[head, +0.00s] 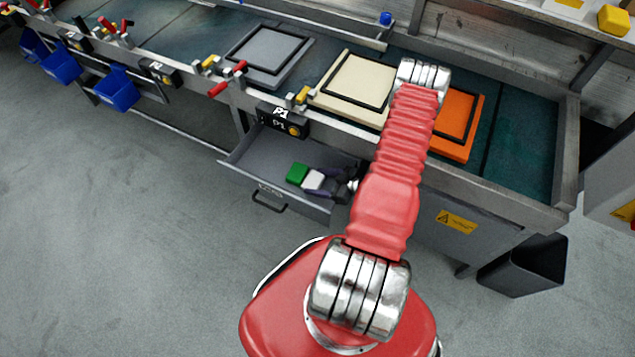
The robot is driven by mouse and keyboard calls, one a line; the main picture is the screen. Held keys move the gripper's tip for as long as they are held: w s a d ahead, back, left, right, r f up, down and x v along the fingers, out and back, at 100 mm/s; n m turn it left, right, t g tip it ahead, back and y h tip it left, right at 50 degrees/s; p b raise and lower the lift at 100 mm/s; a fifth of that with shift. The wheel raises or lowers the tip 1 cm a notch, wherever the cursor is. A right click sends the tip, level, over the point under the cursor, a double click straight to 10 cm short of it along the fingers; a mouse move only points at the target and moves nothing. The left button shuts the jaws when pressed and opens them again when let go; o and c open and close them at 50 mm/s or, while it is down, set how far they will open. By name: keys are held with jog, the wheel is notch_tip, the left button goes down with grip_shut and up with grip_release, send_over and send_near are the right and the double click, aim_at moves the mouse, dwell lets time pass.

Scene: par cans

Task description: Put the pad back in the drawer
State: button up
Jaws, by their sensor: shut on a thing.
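The open grey drawer (252,160) is pulled out under the bench, with a dark handle on its front. My gripper (318,182) is low over the drawer, coming in from the right. It is shut on a small pale lilac-white pad (313,180). A green block (297,173) is just left of the pad; I cannot tell whether the two are joined. I cannot tell whether the pad touches the drawer floor. My arm hides the drawer's right part.
Grey (268,50), cream (350,80) and orange (461,118) panels lie on the bench. A black P1 box (283,122) and red and yellow clamps line its front edge. Blue bins (117,90) hang at left. A dark bin (525,268) stands at right. The left floor is clear.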

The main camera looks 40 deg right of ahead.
jog(key=o, duration=1.1)
jog(key=shift+r, duration=0.1)
jog(key=v, duration=1.2)
dwell(0.4)
jog(key=shift+s, duration=0.15)
